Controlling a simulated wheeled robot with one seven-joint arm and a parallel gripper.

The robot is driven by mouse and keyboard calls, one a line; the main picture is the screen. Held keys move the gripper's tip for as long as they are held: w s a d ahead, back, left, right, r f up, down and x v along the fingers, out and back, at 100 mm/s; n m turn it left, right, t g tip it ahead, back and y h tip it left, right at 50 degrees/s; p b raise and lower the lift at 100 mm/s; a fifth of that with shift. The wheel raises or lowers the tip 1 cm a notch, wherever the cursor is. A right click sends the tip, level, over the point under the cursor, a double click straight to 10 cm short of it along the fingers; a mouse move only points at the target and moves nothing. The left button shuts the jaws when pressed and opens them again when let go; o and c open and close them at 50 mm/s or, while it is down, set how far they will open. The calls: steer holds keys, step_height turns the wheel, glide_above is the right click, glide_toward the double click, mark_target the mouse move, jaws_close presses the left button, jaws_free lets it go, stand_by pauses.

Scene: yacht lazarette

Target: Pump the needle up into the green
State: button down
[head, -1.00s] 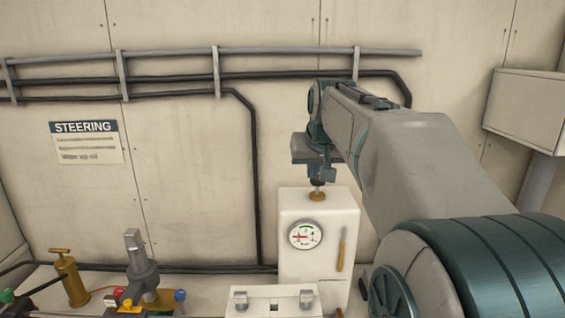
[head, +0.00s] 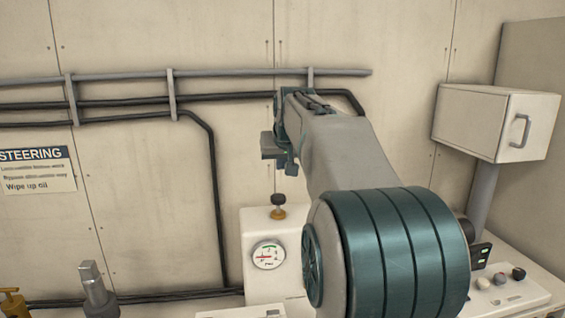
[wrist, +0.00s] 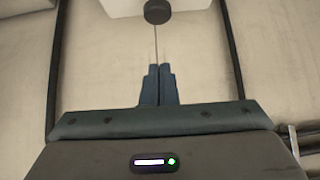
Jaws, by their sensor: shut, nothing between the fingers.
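The white pump housing (head: 255,225) stands against the wall and carries a round gauge (head: 268,255). The gauge's red needle appears to point left; a green mark sits at its upper right, apart from the needle. A black pump knob (head: 278,199) on a short stem rises from a brass collar (head: 278,213) on top of the housing. My gripper (head: 290,170) is above the knob, apart from it, with its fingers shut and empty. In the wrist view the knob (wrist: 157,11) is at the top edge, beyond the closed fingertips (wrist: 158,67).
My arm covers the housing's right side. A white box (head: 495,120) with a handle hangs on the right. A panel with several knobs (head: 500,280) lies at lower right. Pipes (head: 150,102) run along the wall. A grey lever (head: 95,285) and brass pump (head: 12,302) stand at lower left.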

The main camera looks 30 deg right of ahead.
steer(key=p, duration=0.1)
glide_above(280, 199)
steer(key=f, duration=0.4)
steer(key=shift+w+f, duration=0.2)
step_height(280, 199, down, 3)
steer(key=shift+w+f, duration=0.1)
steer(key=shift+f, duration=0.65)
steer(key=shift+f+b, duration=1.3)
steer(key=shift+f, duration=0.45)
